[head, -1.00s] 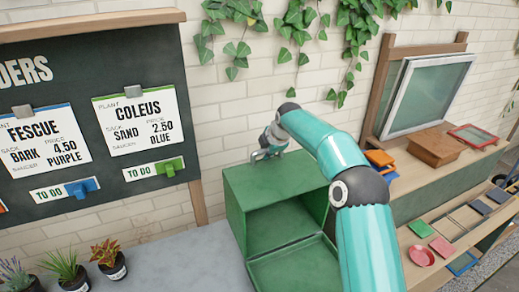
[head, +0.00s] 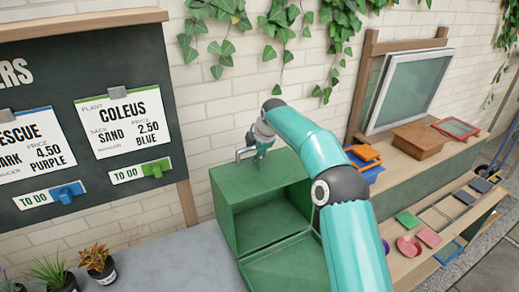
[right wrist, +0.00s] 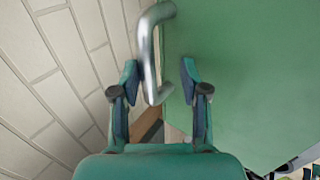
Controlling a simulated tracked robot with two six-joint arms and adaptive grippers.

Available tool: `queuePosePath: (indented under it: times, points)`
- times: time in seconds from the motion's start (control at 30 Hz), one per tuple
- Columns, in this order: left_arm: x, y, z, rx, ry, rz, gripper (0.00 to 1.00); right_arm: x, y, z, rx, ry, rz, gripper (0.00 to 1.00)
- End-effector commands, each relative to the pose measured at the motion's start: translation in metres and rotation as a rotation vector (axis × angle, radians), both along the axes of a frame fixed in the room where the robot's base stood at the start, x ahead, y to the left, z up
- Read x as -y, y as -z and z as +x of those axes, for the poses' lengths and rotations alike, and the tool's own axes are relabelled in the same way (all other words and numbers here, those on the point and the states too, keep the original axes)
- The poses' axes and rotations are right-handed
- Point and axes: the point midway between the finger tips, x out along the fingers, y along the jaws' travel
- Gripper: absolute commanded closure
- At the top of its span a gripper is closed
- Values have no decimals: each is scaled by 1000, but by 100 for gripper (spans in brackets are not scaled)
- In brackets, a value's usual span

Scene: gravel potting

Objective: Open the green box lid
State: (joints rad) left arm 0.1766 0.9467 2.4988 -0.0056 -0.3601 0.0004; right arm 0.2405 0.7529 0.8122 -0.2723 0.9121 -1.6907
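The green box (head: 226,205) stands on the grey counter with its front open and its inside showing empty. A green panel (head: 288,268) slopes out from its lower front edge. A silver bar handle (head: 242,154) sits at the box's upper back left. In the right wrist view the handle (right wrist: 149,50) stands out from a green face (right wrist: 240,80). My right gripper (head: 261,152) is above the box top beside the handle. In the right wrist view its fingers (right wrist: 160,80) are apart, with the handle's near end between them and no clear grip. My left gripper is out of view.
A chalkboard (head: 90,110) with plant cards is at left. Small potted plants (head: 98,262) stand at lower left. At right, a wooden shelf holds a brown box (head: 420,140), orange and blue trays (head: 363,155) and a red-framed tray (head: 455,128). A brick wall is behind.

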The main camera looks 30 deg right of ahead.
Motion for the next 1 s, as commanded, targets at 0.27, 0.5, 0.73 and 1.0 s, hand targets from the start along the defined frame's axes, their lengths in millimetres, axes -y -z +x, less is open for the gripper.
queuePosePath:
  times: [0.27, 0.5, 0.73, 1.0]
  points:
    - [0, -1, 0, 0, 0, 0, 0, -1, -14, -9, 0, -1, -1, 57]
    - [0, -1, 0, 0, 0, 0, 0, -4, -52, -35, 3, 0, -2, 57]
    - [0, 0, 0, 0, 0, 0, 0, -8, -85, -57, 2, -1, -1, 57]
    - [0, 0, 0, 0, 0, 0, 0, -10, -99, -66, -1, -1, 0, 57]
